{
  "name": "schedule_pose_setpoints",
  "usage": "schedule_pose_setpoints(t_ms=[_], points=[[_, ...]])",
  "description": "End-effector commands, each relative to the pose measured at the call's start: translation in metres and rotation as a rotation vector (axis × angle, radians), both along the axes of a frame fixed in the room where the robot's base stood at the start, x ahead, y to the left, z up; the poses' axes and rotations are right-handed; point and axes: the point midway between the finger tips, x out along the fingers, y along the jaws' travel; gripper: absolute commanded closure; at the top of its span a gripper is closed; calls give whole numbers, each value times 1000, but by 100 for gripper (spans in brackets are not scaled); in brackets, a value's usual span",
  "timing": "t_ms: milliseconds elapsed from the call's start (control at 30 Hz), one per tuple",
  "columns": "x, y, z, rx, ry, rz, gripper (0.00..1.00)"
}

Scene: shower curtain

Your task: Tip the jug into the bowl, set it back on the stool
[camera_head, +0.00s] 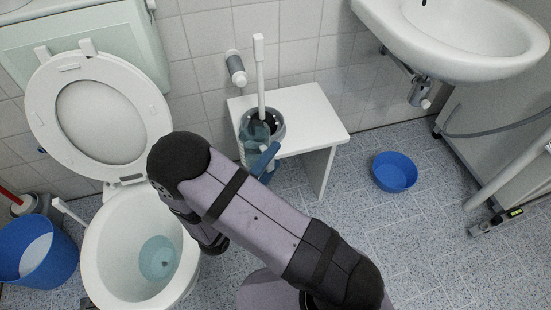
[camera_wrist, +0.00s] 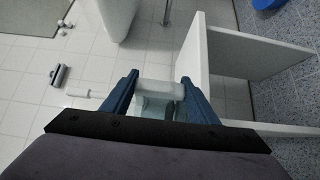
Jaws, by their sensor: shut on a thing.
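The translucent bluish jug (camera_head: 254,134) is at the left end of the white stool (camera_head: 318,128). My gripper (camera_head: 258,158) is shut on it from the front. In the wrist view the blue fingers (camera_wrist: 162,98) stand on both sides of a pale, clear part of the jug (camera_wrist: 160,92). The jug looks about upright; whether it touches the stool top I cannot tell. The white toilet bowl (camera_head: 112,262), with bluish water in it, is open at the lower left. A blue bowl (camera_head: 394,172) lies on the floor right of the stool.
A paper roll holder (camera_head: 236,70) is on the tiled wall. A blue bucket (camera_head: 36,252) stands far left. A sink (camera_head: 462,38) hangs at upper right.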

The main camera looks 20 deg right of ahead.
Motion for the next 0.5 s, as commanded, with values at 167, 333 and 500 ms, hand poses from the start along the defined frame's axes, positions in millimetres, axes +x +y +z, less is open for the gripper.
schedule_pose_setpoints(t_ms=[167,333,500], points=[[20,26,18,-3,0,132,100],[44,71,40,-4,2,331,100],[60,136,65,-8,7,591,100]])
